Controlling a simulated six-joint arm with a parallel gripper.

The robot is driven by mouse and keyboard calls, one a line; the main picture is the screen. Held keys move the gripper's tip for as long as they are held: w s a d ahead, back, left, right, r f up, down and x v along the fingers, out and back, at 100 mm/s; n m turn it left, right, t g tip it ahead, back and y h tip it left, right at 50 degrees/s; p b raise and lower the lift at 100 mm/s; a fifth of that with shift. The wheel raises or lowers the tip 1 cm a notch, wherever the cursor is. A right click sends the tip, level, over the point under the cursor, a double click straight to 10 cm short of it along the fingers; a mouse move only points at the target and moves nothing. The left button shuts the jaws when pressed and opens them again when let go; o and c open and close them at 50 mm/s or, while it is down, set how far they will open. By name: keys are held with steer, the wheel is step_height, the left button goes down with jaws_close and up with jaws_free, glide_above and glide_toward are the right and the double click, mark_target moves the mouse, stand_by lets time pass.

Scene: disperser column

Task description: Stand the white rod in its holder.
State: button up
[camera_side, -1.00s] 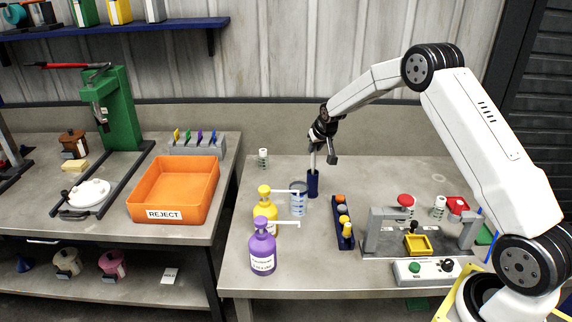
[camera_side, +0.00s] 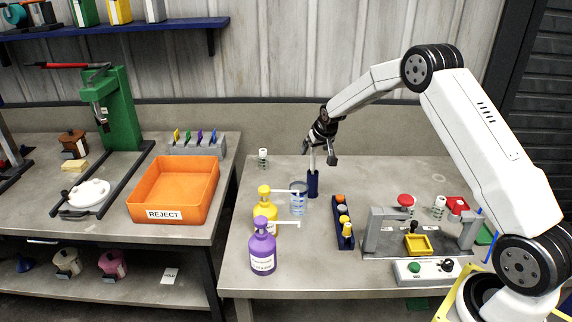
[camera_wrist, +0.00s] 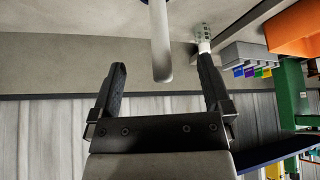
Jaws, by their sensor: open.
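The white rod (camera_side: 312,158) stands about upright, with its lower end inside the dark blue holder (camera_side: 313,185) on the right-hand bench. My gripper (camera_side: 321,158) is at the rod's upper part, with its fingers spread on either side. In the wrist view my gripper (camera_wrist: 161,68) is open, and the pale rod (camera_wrist: 159,38) shows between the fingers with a clear gap on both sides. Its rounded free end points toward the palm.
A clear beaker (camera_side: 298,198), a yellow pump bottle (camera_side: 265,208) and a purple pump bottle (camera_side: 263,248) stand left of the holder. A dark blue rack (camera_side: 343,222) stands to its right, before a grey fixture (camera_side: 372,235). Bench space behind the holder is clear.

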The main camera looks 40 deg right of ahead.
steer(key=shift+r, duration=0.15)
step_height(320, 180, up, 7)
stand_by(1.4)
steer(key=s+a+n+g+y, duration=0.1)
steer(key=s+a+n+y, duration=0.1)
steer(key=s+a, duration=1.2)
steer(key=s+a+f+n+g, duration=0.1)
steer(key=s+a, duration=0.3)
steer(key=s, duration=0.4)
steer(key=s+a+f+n+g, duration=0.1)
steer(key=s+a, duration=0.3)
steer(key=s, duration=0.5)
steer(key=shift+a+f, duration=0.3)
steer(key=shift+f, duration=0.4)
